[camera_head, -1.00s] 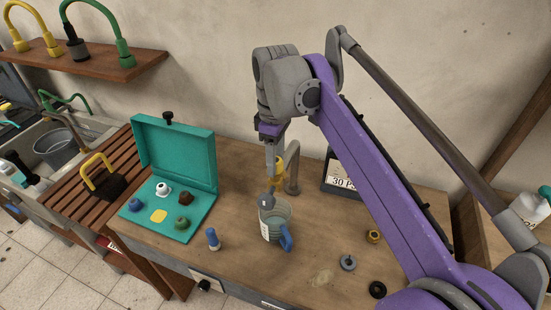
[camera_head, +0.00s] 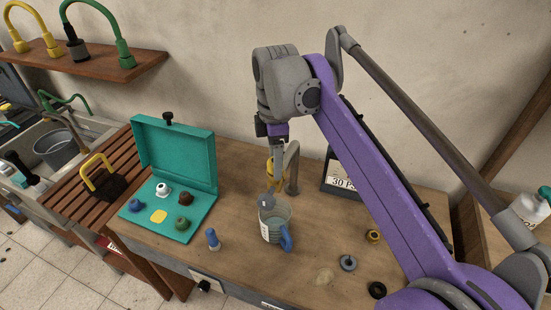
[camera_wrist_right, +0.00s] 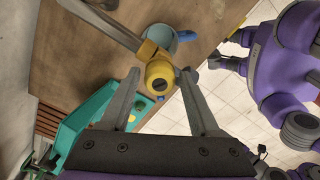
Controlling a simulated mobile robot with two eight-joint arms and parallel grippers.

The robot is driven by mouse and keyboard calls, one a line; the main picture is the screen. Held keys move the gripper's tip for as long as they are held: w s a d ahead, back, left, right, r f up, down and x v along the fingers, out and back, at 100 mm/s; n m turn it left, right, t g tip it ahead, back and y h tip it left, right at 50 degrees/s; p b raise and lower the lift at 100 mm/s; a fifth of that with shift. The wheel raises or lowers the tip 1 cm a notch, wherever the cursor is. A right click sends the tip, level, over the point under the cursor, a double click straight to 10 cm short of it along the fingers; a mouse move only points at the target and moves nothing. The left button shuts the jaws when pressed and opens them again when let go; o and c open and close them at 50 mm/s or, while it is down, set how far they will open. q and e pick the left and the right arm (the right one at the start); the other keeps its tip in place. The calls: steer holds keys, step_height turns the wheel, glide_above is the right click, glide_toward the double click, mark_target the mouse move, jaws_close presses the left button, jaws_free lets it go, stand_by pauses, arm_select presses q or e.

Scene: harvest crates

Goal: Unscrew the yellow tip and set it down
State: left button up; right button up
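The yellow tip (camera_head: 277,172) is on the end of the grey curved spout (camera_head: 292,170) above the workbench. It also shows in the right wrist view (camera_wrist_right: 159,76), in the middle between my fingers. My right gripper (camera_head: 278,152) points down just above the tip in the head view, partly covering it. In the wrist view my right gripper (camera_wrist_right: 160,78) is open, its two fingers apart on either side of the tip with gaps. A teal case (camera_head: 205,205) lies open to the left, with a yellow patch (camera_head: 158,216) on its panel. My left gripper is not in view.
A glass mug with a blue handle (camera_head: 286,238) stands below the spout, with a grey piece at its rim. Blue, white, brown and green tips sit in the case. A blue-topped bottle (camera_head: 213,240) and several rings are on the bench. A dark sign (camera_head: 338,184) stands behind.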

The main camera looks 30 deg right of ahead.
steer(key=m, duration=0.5)
steer(key=shift+m, duration=0.4)
steer(key=m, duration=0.6)
steer(key=shift+c, duration=0.3)
steer(key=c, duration=0.7)
steer(key=n, duration=1.2)
